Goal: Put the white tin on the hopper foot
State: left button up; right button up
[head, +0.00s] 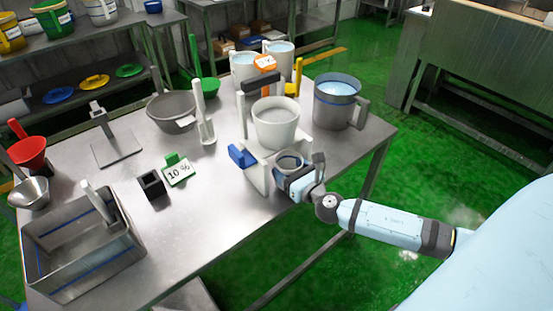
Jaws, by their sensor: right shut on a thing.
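A white hopper (275,125) with a wide round bowl stands on a white stand near the table's right front edge. A blue part sticks out at its left. The gripper hides much of the tin's side. The tin is close under the bowl, at the hopper foot (256,178); I cannot tell whether it rests on it. My left gripper is not in view.
A steel jug (336,102) stands right of the hopper, with white buckets (243,66) behind. A grey bowl (171,108), a white scoop (204,125), a "10 %" sign (179,171) and a steel bin (80,245) are to the left. The table's front middle is clear.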

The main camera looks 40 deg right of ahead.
aim_at(281, 165)
jog(key=w, duration=0.2)
jog(key=shift+w, duration=0.35)
jog(key=w, duration=0.2)
jog(key=shift+w+a+r, duration=0.1)
jog(key=shift+w, duration=0.3)
jog(key=shift+w+f, duration=0.25)
jog(key=shift+f, duration=0.4)
jog(key=shift+f+b, duration=0.25)
jog(key=shift+b, duration=0.05)
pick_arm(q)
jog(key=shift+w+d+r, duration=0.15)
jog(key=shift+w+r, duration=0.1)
pick_arm(e)
jog(key=o, duration=0.6)
jog(key=shift+f, duration=0.15)
jog(key=o, duration=0.4)
